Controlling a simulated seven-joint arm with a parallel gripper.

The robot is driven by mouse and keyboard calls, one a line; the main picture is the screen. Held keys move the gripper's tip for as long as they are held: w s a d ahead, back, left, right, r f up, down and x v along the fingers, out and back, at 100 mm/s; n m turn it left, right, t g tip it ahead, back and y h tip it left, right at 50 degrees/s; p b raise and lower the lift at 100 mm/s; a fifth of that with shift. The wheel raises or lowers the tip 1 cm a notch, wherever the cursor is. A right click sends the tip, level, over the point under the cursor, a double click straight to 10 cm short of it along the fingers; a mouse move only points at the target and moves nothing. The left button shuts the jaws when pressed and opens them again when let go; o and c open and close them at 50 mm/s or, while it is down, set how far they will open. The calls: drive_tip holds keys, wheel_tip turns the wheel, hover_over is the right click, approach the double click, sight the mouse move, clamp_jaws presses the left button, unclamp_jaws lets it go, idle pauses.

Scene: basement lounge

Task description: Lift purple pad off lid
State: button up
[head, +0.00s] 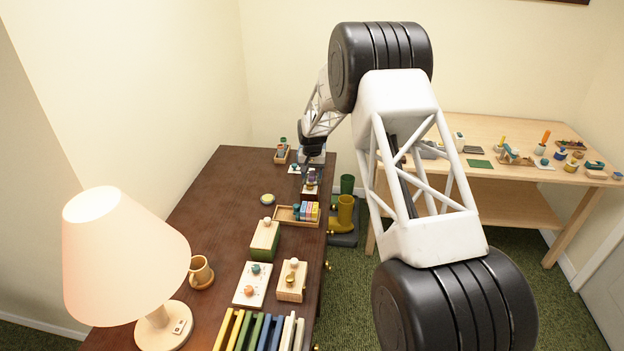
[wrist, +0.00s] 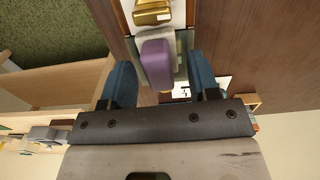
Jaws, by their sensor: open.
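The purple pad (wrist: 158,65) shows in the wrist view as a rounded upright block, between the two blue fingers of my gripper (wrist: 161,82). The fingers are open, one on each side of it with visible gaps. A pale grey piece (wrist: 150,35) borders the pad at its far end; I cannot tell whether this is the lid. In the head view my gripper (head: 312,158) is low over the far right part of the dark table, and a small purple spot (head: 312,175) shows just in front of it. The contact between pad and lid is hidden.
A gold item (wrist: 152,13) lies just beyond the pad.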

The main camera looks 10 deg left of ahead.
sight(312, 173)
idle(0.3)
drive_tip(key=c, duration=1)
drive_tip(key=shift+r, duration=0.15)
drive_tip(key=shift+r, duration=1.55)
drive_tip(key=s+d, duration=0.2)
drive_tip(key=s, duration=0.5)
drive_tip(key=s+d+r, duration=0.1)
drive_tip(key=s+d, duration=0.2)
drive_tip(key=s, duration=0.5)
drive_tip(key=shift+r, duration=0.3)
drive_tip(key=shift+s, duration=0.1)
